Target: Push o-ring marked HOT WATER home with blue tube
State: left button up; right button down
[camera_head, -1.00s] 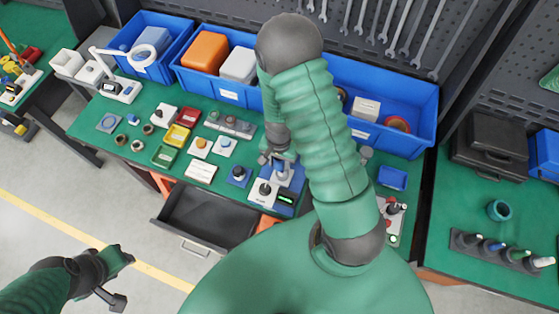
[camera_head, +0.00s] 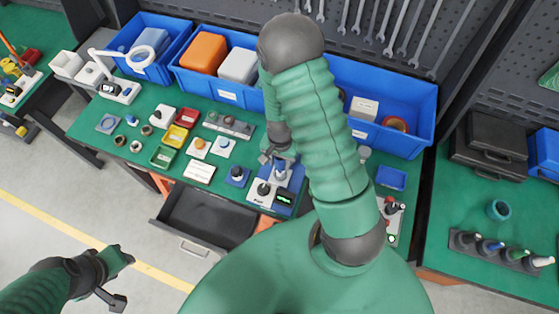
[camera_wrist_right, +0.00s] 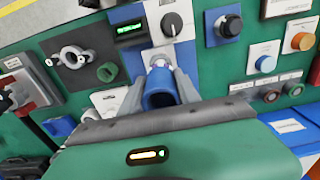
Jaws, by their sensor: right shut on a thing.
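My right gripper (camera_wrist_right: 160,98) is shut on a blue tube (camera_wrist_right: 159,86), seen in the right wrist view. The tube points at a blue and white test panel (camera_wrist_right: 129,14) with a lit green display and a black knob. A pale, pinkish-white fitting (camera_wrist_right: 160,63) shows at the tube's far end; I cannot tell whether they touch. In the head view this gripper (camera_head: 279,162) is partly hidden by my arm, over the panel (camera_head: 285,197). No HOT WATER marking is readable, and I cannot pick out that o-ring. My left gripper (camera_head: 118,278) hangs over the floor, away from the bench; its jaws are unclear.
Loose rings (camera_head: 132,120) lie at the left of the green bench, near yellow (camera_head: 177,135) and green (camera_head: 163,156) trays. Blue bins (camera_head: 385,82) line the back. An open drawer (camera_head: 207,215) juts out below. A green ring (camera_wrist_right: 107,72) sits left of the tube.

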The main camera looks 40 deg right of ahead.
jog(key=shift+d+f, duration=0.15)
jog(key=shift+d, duration=0.3)
jog(key=shift+a, duration=0.8)
pick_arm(q)
jog(key=shift+d+r, duration=0.1)
jog(key=shift+d, duration=0.1)
jog(key=shift+d, duration=0.2)
pick_arm(e)
jog(key=shift+d, duration=0.15)
pick_arm(q)
jog(key=shift+a+f, duration=0.15)
jog(key=shift+f, duration=0.1)
pick_arm(e)
jog(key=shift+f, duration=0.25)
pick_arm(q)
jog(key=shift+f+b, duration=0.3)
jog(key=shift+b, duration=0.2)
pick_arm(e)
jog(key=shift+s+f, duration=0.1)
jog(key=shift+f, duration=0.3)
